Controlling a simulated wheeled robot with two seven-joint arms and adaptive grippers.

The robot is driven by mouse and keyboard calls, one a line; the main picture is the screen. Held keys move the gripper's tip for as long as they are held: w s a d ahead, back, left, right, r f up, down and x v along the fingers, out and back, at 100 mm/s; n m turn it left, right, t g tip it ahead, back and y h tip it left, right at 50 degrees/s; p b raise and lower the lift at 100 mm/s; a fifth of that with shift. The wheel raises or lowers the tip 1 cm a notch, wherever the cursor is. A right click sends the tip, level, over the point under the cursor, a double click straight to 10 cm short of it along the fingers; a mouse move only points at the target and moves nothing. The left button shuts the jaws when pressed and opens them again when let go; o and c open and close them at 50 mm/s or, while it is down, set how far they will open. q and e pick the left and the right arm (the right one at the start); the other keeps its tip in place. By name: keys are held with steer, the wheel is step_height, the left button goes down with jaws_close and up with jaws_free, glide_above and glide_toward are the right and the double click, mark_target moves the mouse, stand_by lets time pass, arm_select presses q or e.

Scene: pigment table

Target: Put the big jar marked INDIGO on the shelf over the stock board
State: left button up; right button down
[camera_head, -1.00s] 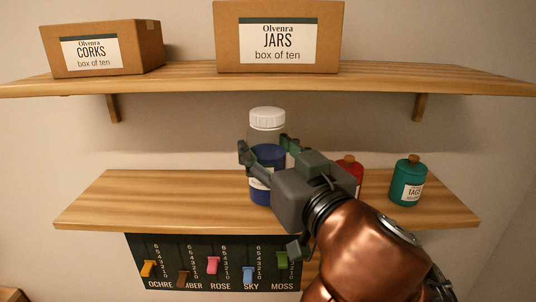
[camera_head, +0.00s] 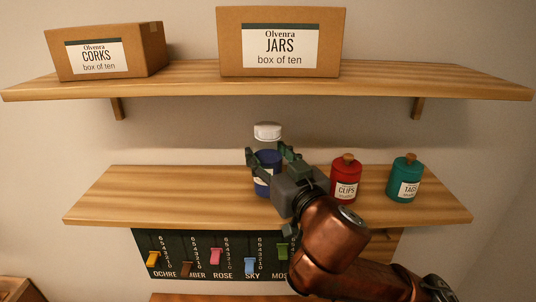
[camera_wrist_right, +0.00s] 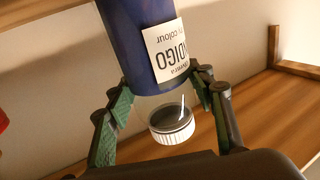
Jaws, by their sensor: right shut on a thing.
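The INDIGO jar (camera_head: 267,161) has a white lid, a clear upper part and dark blue contents. It is upright at the lower shelf (camera_head: 150,198), which is over the stock board (camera_head: 205,255). My right gripper (camera_head: 270,157) is shut around the jar, with a finger on each side. In the right wrist view the jar (camera_wrist_right: 140,35) appears upside down between the fingers (camera_wrist_right: 160,100), its label reading INDIGO. The gripper hides part of the jar's base, so I cannot tell whether it touches the shelf. My left gripper is not in view.
The upper shelf (camera_head: 190,80) holds a CORKS box (camera_head: 105,52) and a JARS box (camera_head: 280,42). The lower shelf's left part is clear.

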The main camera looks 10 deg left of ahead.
steer(key=shift+w+f+p, duration=0.15)
steer(key=shift+f+p, duration=0.1)
steer(key=shift+p, duration=0.05)
steer(key=shift+f, duration=0.1)
steer(key=shift+f, duration=0.15)
steer(key=c, duration=0.9)
jaws_free()
steer(key=shift+c, duration=0.2)
steer(key=shift+r, duration=0.2)
steer(key=b+v, duration=0.2)
steer(key=v, duration=1)
